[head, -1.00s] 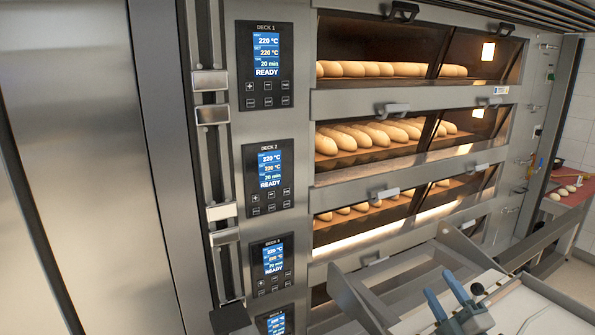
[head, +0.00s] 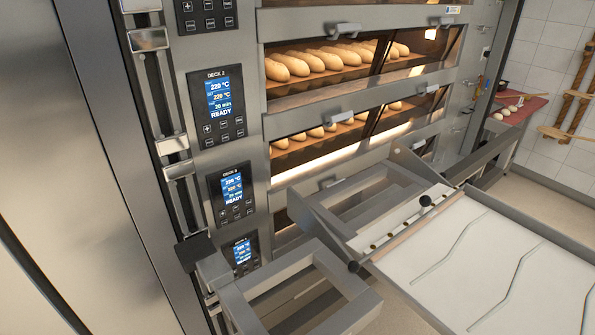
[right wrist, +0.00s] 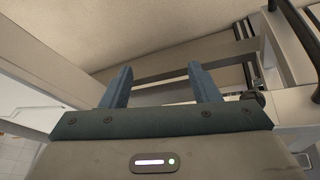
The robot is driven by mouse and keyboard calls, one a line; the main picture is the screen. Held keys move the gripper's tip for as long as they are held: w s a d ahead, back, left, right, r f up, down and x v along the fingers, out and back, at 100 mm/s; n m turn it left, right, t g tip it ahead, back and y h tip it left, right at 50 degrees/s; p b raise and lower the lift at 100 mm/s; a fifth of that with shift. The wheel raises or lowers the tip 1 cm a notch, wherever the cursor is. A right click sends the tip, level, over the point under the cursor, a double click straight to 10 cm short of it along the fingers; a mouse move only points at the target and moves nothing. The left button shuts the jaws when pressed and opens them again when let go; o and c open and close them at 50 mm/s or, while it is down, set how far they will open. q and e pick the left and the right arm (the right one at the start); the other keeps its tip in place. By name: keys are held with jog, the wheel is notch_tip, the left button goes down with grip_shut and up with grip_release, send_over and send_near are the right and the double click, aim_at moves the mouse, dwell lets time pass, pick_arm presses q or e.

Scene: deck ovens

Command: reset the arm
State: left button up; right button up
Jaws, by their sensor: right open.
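My right gripper (right wrist: 160,88) shows in the right wrist view with its two blue fingers spread apart and nothing between them. Behind the fingers are grey frame bars and the pale floor. The gripper does not show in the head view now. My left gripper is in neither view.
The deck oven stands ahead with loaves behind glass, and its deck 2 panel (head: 219,106) reads READY. A loader with a white belt (head: 480,265) and grey frame reaches toward the oven at right. A red board (head: 522,108) with dough pieces lies at the far right.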

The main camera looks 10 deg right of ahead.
notch_tip(320, 180, down, 38)
jog(key=s+d+g+b, duration=0.2)
jog(key=s+b, duration=0.1)
jog(key=b, duration=0.5)
jog(key=s+f+b, duration=0.3)
jog(key=s+f, duration=0.6)
jog(key=f, duration=0.4)
jog(key=s+f+g+b, duration=0.1)
jog(key=s+f+b, duration=0.2)
jog(key=s+f, duration=0.6)
notch_tip(320, 180, down, 4)
jog(key=shift+d+r+y, duration=0.1)
jog(key=shift+d+y, duration=0.2)
jog(key=shift+d, duration=0.15)
jog(key=shift+c, duration=0.3)
